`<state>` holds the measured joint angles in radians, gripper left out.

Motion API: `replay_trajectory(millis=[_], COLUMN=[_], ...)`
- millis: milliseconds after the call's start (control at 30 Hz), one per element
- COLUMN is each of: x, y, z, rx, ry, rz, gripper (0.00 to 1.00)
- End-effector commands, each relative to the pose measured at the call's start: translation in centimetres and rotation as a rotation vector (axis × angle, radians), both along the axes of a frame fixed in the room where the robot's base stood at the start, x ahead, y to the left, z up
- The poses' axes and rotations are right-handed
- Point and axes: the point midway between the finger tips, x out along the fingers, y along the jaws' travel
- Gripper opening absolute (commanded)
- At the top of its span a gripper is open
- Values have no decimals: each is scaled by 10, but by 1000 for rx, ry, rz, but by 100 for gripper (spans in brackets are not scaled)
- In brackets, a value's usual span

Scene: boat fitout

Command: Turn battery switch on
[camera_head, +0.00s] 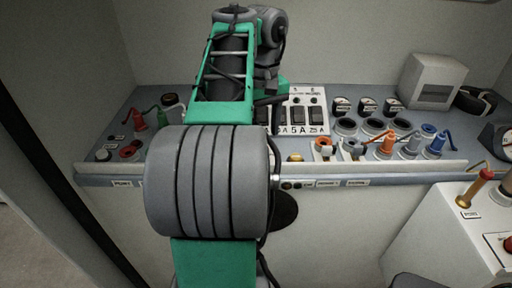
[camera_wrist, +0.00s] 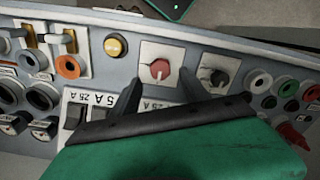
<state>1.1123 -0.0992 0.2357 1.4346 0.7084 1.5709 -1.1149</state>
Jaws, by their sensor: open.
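A red rotary knob (camera_wrist: 160,68) on a white square plate shows in the wrist view and looks like the battery switch; I cannot read a label for it. A similar plate with a black knob (camera_wrist: 213,78) sits to its right there. My gripper (camera_wrist: 160,78) is open, with one dark finger on each side of the red knob. I cannot tell whether the fingers touch it. In the head view my own arm hides both knobs and most of the gripper.
Breaker switches marked 5 A and 25 A (camera_head: 305,112) sit close beside the gripper. A yellow button (camera_wrist: 115,46), round sockets (camera_wrist: 68,66) and coloured levers (camera_head: 386,146) line the panel. A raised ledge (camera_head: 400,170) runs along its front. A white box (camera_head: 432,80) stands at the back right.

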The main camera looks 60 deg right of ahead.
Motion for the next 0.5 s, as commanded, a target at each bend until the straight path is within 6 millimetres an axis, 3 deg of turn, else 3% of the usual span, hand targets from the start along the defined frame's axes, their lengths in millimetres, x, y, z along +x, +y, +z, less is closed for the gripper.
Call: replay_trajectory(millis=[33, 200, 500], x=[0, 0, -1], y=[0, 0, 0], z=[-21, -46, -50], rx=[0, -1, -1], ry=[0, -1, 0], rz=[0, -1, -1], gripper=[54, 54, 54])
